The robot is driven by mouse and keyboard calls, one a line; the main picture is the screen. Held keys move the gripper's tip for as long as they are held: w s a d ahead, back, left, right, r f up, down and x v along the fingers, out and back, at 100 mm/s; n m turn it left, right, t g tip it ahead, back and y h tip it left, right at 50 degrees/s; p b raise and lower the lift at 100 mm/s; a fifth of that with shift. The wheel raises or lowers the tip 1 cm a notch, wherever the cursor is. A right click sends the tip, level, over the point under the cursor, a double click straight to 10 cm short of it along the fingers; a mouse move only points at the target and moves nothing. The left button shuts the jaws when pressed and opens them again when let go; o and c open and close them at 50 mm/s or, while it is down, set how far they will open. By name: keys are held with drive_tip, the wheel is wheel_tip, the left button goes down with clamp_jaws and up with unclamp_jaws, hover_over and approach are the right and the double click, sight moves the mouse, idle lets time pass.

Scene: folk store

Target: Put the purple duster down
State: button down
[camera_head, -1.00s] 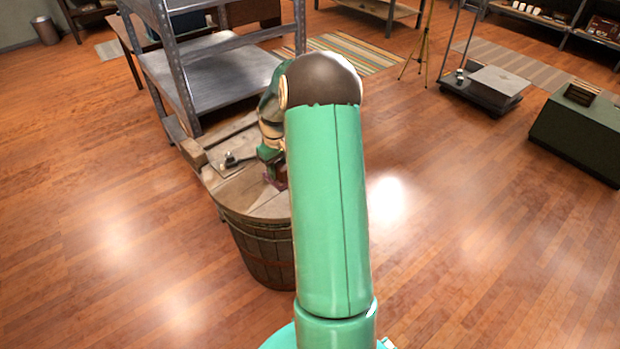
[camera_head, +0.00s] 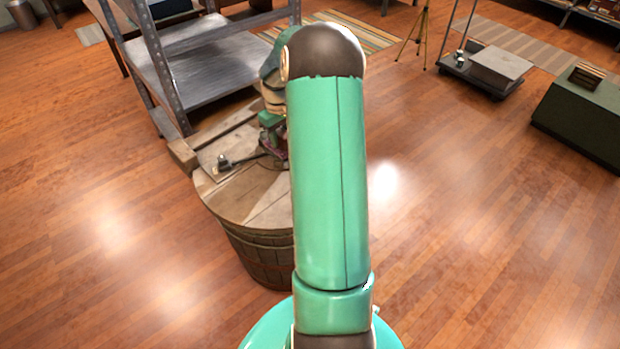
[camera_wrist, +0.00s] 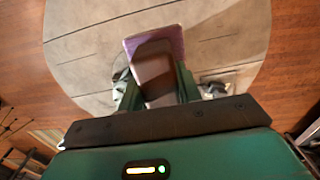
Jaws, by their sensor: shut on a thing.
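The purple duster (camera_wrist: 158,42) is between the fingers of my gripper (camera_wrist: 157,85) in the wrist view. Its purple edge shows around a brownish face, and its lower part is hidden by the gripper. My gripper is shut on it, over the round wooden barrel top (camera_wrist: 225,45). In the head view my gripper (camera_head: 274,143) is at the back right of the barrel top (camera_head: 235,200), partly hidden by my arm. Only a little purple shows there. I cannot tell whether the duster touches the wood.
A small dark item with a handle (camera_head: 228,162) lies on the barrel top, left of my gripper. A grey metal shelf (camera_head: 210,75) stands close behind. The front left of the barrel top is bare. A green cabinet (camera_head: 580,120) stands far right on open floor.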

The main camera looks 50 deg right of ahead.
drive_tip(key=shift+s+r, duration=0.15)
drive_tip(key=s+d+f, duration=0.1)
drive_tip(key=s+f, duration=0.2)
drive_tip(key=s, duration=0.1)
drive_tip(key=s+d+f, duration=0.2)
drive_tip(key=s+f, duration=0.1)
drive_tip(key=s, duration=0.1)
drive_tip(key=s+d+f, duration=0.1)
drive_tip(key=s+f, duration=0.2)
drive_tip(key=s, duration=0.1)
drive_tip(key=shift+s+d, duration=0.1)
drive_tip(key=shift+d, duration=0.2)
drive_tip(key=shift+s+d+f, duration=0.1)
drive_tip(key=shift+s+f, duration=0.15)
drive_tip(key=shift+f, duration=0.1)
drive_tip(key=shift+s+f, duration=0.1)
drive_tip(key=shift+f, duration=1.55)
drive_tip(key=shift+f, duration=0.15)
drive_tip(key=c, duration=1)
unclamp_jaws()
drive_tip(key=shift+o, duration=0.2)
drive_tip(key=shift+d, duration=0.1)
